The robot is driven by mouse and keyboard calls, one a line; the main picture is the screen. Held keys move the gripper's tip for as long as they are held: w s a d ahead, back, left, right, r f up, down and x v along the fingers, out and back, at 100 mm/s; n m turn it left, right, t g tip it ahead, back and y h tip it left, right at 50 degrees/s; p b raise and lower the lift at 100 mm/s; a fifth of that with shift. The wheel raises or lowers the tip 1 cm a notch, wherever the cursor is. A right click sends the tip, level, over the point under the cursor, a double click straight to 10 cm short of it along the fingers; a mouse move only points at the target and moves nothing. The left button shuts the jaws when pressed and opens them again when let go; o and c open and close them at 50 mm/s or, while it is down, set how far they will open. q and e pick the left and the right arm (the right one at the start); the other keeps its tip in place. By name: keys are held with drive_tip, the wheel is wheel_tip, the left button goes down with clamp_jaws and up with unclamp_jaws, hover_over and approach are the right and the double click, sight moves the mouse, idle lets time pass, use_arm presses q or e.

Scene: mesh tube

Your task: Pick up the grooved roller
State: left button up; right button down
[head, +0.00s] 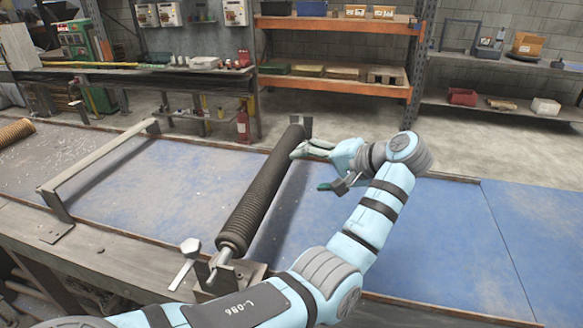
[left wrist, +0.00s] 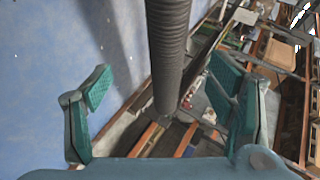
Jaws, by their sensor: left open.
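The dark grooved roller (head: 263,187) lies across the blue bench, running from front left to back right, with its ends at a front bracket and a rear post. My left gripper (head: 309,171) is open and empty to the right of the roller's far half. One of its fingertips shows close to the roller's side; I cannot tell whether it touches. In the left wrist view the roller (left wrist: 168,50) runs down the picture between the two spread green fingers of the left gripper (left wrist: 160,88). My right gripper is not in view.
The front bracket (head: 240,272) has a light-coloured knob (head: 190,247) beside it. A grey metal frame (head: 100,166) stands left of the roller. A tan ribbed roll (head: 16,131) lies at the far left. Blue bench top to the right (head: 450,240) is clear.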

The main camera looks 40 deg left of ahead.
sight(279, 173)
use_arm(q)
drive_tip(key=a+f, duration=0.1)
drive_tip(key=a, duration=0.1)
drive_tip(key=s+a+f, duration=0.1)
drive_tip(key=a, duration=0.3)
drive_tip(key=shift+s+a+f, duration=0.2)
drive_tip(key=shift+a+f, duration=0.15)
drive_tip(key=shift+f, duration=0.05)
drive_tip(key=x, duration=0.4)
drive_tip(key=w+x, duration=0.1)
drive_tip(key=x, duration=0.1)
drive_tip(key=shift+w+a+f, duration=0.1)
drive_tip(key=shift+a+f, duration=0.1)
drive_tip(key=shift+f, duration=0.1)
drive_tip(key=shift+a, duration=0.2)
drive_tip(key=shift+c, duration=0.8)
drive_tip(key=shift+d, duration=0.1)
drive_tip(key=c, duration=0.6)
drive_tip(key=shift+r, duration=0.1)
clamp_jaws()
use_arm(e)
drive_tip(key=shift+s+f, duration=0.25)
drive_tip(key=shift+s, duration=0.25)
